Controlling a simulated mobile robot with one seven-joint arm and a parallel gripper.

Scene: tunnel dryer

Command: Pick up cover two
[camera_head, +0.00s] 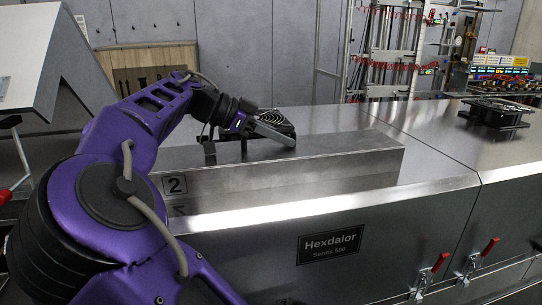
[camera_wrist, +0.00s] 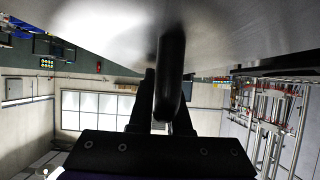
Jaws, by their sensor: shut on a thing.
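Cover two (camera_head: 300,168) is a long, low brushed-metal box with a "2" label at the left end of its front face. It lies along the top of the metal dryer (camera_head: 420,195). My gripper (camera_head: 242,145) is above the cover's left half, at its dark handle. In the wrist view, my gripper (camera_wrist: 168,95) is shut on the black bar handle (camera_wrist: 172,65), which meets the cover's metal face (camera_wrist: 225,35). The head view partly hides the grip behind my wrist. I cannot tell whether the cover touches the dryer top or is slightly raised.
A black fan (camera_head: 497,111) stands on the dryer top at the right. Another round fan-like part (camera_head: 277,121) shows behind my gripper. Red-handled latches (camera_head: 486,250) line the dryer's front. A pale slanted panel (camera_head: 30,60) stands at left.

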